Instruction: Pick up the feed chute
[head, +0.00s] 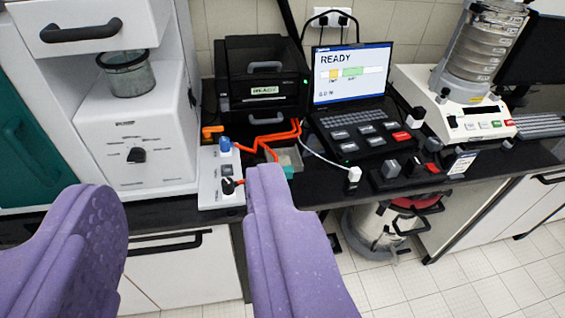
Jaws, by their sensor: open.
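My gripper (182,190) is open, its two purple fingers wide apart in the foreground with nothing between them. No part is clearly recognisable as the feed chute. A small shallow grey tray (289,157) lies on the black bench just beyond the tip of the right finger, which hides part of its near side; I cannot tell whether it is the chute. The sieve shaker (482,115) stands at the back right with a stack of round metal sieves (485,45) on it.
Orange cables (262,143) run from a white control box (221,178) near the tray. A drawer handle (165,245) juts out below.

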